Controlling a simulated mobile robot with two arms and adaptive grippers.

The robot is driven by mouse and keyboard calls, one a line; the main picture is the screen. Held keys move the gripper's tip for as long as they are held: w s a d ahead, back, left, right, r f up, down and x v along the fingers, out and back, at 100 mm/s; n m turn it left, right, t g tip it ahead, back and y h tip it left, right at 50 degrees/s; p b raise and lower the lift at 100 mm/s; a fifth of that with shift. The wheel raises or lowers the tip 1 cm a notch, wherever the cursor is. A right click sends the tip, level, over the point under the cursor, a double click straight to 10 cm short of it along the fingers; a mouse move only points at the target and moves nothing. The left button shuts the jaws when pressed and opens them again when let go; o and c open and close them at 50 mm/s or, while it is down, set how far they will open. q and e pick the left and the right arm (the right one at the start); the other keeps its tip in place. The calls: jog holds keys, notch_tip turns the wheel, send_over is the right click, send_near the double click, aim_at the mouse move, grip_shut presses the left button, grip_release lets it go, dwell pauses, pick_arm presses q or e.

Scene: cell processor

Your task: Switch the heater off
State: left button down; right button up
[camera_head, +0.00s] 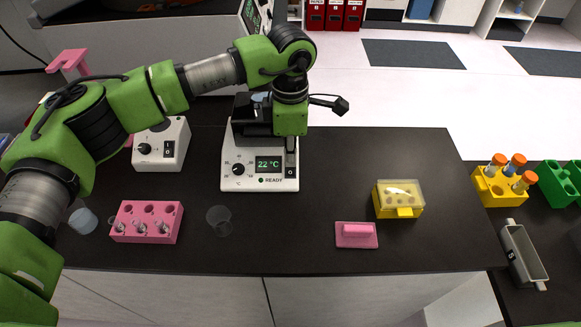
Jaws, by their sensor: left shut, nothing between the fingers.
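The heater (229,178) is a white device on the dark counter with a round dial (238,169), a display reading 22 °C (269,164) and a green light marked READY. A small dark switch (291,171) sits at the right end of its front panel. My left gripper (291,142) is shut and empty, pointing down over the heater's right side, just above the switch. I cannot tell whether it touches the switch. My arm and gripper hide part of the heater's top. My right gripper is out of view.
Another white device (174,158) with a knob stands left of the heater. In front are a pink tube rack (126,234), a clear cup (219,221), a pink block (356,236) and a yellow box (399,203). The counter right of the heater is clear.

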aim_at(290, 173)
pick_arm(q)
jog(key=shift+f+b, duration=1.45)
jog(key=shift+f, duration=0.25)
dwell(0.5)
jog(key=shift+s+r, duration=0.1)
jog(key=shift+r, duration=0.05)
jog(key=shift+r+p, duration=0.45)
jog(key=shift+r, duration=0.4)
jog(key=shift+r+p, duration=0.85)
jog(key=shift+r, duration=1.7)
